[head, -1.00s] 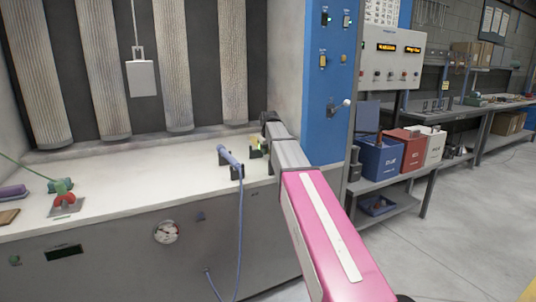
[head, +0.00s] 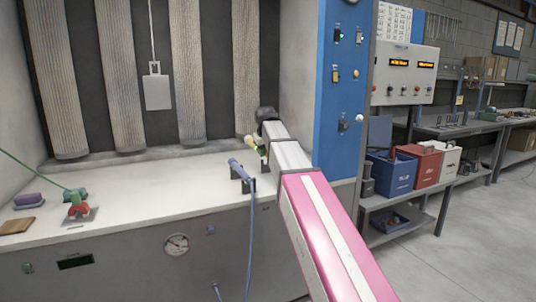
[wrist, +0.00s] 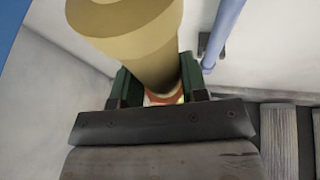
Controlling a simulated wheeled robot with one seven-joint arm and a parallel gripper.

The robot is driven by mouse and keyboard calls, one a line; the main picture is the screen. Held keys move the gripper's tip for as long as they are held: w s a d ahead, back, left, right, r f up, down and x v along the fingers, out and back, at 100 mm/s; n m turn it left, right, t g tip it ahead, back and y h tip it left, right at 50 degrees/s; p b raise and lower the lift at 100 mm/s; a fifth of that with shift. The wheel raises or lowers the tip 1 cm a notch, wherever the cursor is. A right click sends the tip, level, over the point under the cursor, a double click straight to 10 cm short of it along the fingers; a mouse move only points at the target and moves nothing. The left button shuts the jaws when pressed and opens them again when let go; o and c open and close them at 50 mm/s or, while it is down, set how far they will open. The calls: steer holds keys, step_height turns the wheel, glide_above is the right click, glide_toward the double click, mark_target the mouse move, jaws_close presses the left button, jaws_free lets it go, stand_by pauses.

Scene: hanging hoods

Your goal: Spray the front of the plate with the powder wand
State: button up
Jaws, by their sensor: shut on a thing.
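The plate (head: 157,92) is pale grey and hangs upright on a thin hanger inside the hood. My gripper (head: 262,124) is at the right end of the white bench, to the right of the plate and well apart from it. In the wrist view my gripper (wrist: 158,88) has its green fingers shut on a thick yellow-tan cylindrical tool (wrist: 130,28). This tool shows small in the head view (head: 250,141); I cannot tell for sure that it is the powder wand. A blue wand (head: 240,169) with a blue hose rests in a black holder on the bench.
A red tool (head: 77,208) with a green hose, a purple block (head: 28,200) and a brown block (head: 16,226) are at the bench's left. A blue panel (head: 342,100) borders the hood on the right. Ribbed columns stand behind the plate. The bench middle is clear.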

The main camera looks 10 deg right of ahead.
steer(key=shift+r, duration=2.25)
